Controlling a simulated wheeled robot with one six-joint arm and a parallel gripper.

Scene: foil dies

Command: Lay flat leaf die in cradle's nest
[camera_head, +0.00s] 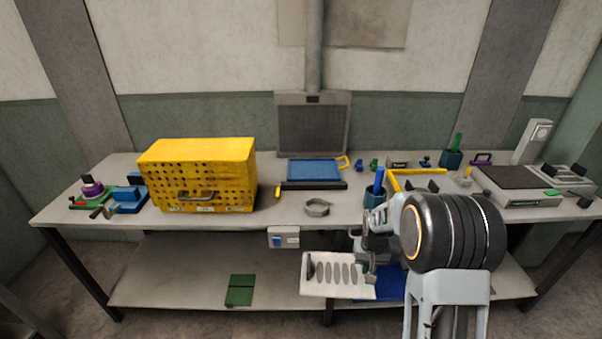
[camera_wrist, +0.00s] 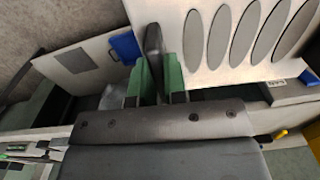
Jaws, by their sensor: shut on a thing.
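In the head view my gripper (camera_head: 369,262) is at the bench's front edge, beside a white plate, and the die cannot be made out clearly there. I cannot tell for certain which thing is the cradle, so its nest is not identified.
The white plate (camera_head: 342,291) has several grey ovals; it also shows close beside the die in the wrist view (camera_wrist: 284,63). On the bench (camera_head: 268,212) stand a yellow perforated box (camera_head: 205,165), a blue tray (camera_head: 314,170) and a grey ring (camera_head: 317,207). The bench front near the ring is clear.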

